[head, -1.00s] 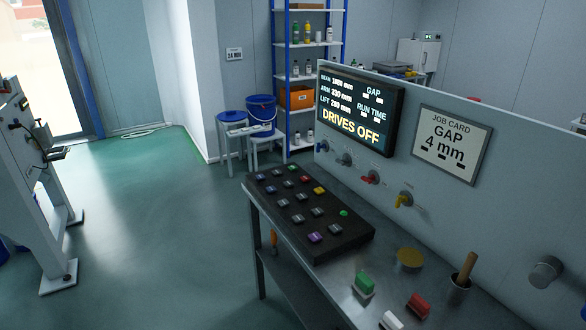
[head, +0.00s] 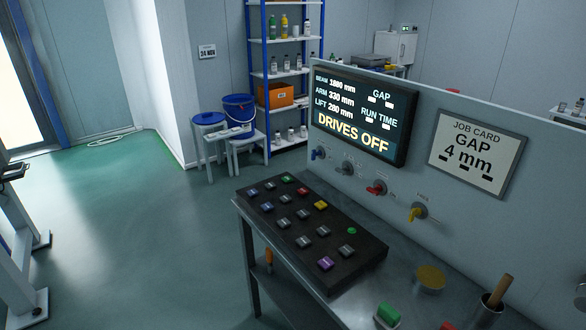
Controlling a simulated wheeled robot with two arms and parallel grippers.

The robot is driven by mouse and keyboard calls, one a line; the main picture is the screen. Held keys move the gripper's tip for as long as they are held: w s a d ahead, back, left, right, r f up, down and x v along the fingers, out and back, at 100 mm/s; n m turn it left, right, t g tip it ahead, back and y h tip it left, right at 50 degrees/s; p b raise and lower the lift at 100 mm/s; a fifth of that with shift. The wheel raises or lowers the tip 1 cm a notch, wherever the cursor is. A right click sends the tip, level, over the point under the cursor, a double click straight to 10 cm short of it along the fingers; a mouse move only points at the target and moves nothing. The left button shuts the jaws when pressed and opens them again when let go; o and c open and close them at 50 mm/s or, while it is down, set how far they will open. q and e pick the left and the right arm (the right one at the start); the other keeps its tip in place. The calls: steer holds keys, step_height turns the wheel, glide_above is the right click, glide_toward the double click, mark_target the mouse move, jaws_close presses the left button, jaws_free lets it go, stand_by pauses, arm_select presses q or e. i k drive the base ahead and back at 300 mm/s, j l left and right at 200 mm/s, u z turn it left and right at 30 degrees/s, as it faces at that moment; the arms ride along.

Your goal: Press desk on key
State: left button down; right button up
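A black key desk (head: 340,273) lies on the metal bench in the head view, with several small coloured keys on it. A green key (head: 286,178) is at its far end, with a red key (head: 303,191) and a yellow key (head: 320,205) nearby. A round green light or button (head: 351,230) is at its right side. A purple key (head: 326,263) is near the front. Key labels are too small to read. The screen (head: 362,112) on the panel reads "DRIVES OFF". Neither gripper is in view.
The panel carries blue, grey, red (head: 377,188) and yellow (head: 418,212) valve knobs and a job card (head: 477,152) reading "GAP 4 mm". A brass disc (head: 430,278), a green block (head: 388,315) and a cup with a wooden handle (head: 491,305) are on the bench.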

mark_target(287, 178)
steer(key=i+j+z, duration=0.25)
steer(key=i+j, duration=0.15)
steer(key=j, duration=0.25)
steer(key=i+j+z, duration=0.1)
steer(key=j, duration=0.25)
steer(key=i+j+z, duration=0.1)
steer(key=i+j, duration=0.2)
steer(key=i+j+z, duration=0.1)
steer(key=j, duration=0.35)
steer(key=i, duration=0.05)
